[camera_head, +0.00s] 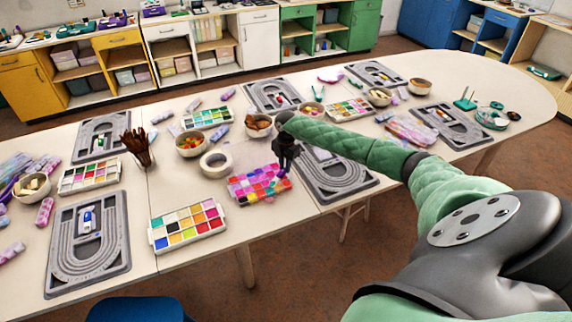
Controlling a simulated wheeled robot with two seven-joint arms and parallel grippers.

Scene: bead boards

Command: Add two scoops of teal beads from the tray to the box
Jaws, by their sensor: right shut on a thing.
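My right gripper (287,158) is dark and points down at the middle of the table, by the right rear edge of a box of pink, red and purple compartments (258,184). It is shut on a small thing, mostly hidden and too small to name. A white tray of many-coloured compartments (188,224) lies in front and to the left of that box. Another such tray (90,176) lies further left. More stand at the back, one with greens (206,118) and one (349,110) behind my right arm. My left gripper is not in view.
Grey bead boards lie about the table, one (318,184) right beside my gripper and one (68,248) at front left. A tape roll (205,162), a bowl (190,150) and a pot of brown sticks (136,155) stand nearby. A blue stool (138,309) stands in front.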

